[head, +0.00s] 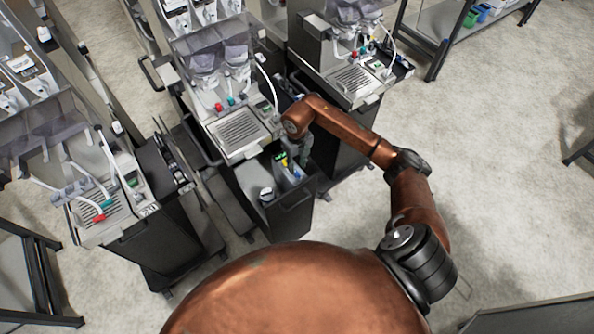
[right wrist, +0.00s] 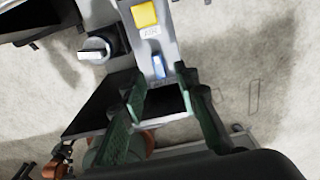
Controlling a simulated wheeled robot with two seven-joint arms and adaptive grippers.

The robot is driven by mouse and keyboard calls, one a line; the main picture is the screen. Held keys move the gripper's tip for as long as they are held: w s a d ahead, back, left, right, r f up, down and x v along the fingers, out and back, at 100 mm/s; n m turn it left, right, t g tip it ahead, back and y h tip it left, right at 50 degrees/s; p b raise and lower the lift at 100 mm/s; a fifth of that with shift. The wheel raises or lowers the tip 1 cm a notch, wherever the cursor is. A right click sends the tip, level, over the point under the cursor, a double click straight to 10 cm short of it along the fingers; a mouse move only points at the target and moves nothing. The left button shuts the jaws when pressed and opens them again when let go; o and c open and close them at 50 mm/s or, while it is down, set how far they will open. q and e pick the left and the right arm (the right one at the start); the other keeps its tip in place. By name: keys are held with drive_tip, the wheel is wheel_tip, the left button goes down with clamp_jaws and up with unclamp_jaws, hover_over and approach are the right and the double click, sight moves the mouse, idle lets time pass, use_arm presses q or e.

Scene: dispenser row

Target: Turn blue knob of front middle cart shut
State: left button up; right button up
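The front middle cart (head: 285,205) stands in the middle of the head view. In the right wrist view, its grey panel holds a small blue knob (right wrist: 158,65) below a yellow label block (right wrist: 145,15); the knob also shows small in the head view (head: 297,172). My right gripper (right wrist: 159,82) is open, with its green fingers to either side of and just short of the blue knob. Nothing shows between the fingers. In the head view my right gripper (head: 303,153) hangs over the cart's right side and is hard to make out. My left gripper is out of view.
A larger grey-white knob (right wrist: 97,48) sits left of the blue one. The drip tray (head: 238,133) lies behind the panel. Another dispenser cart (head: 150,240) stands at the left and one (head: 355,85) at the back right.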

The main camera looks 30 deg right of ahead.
sight(297, 173)
drive_tip(key=shift+f, duration=2.2)
drive_tip(key=shift+c, duration=0.2)
clamp_jaws()
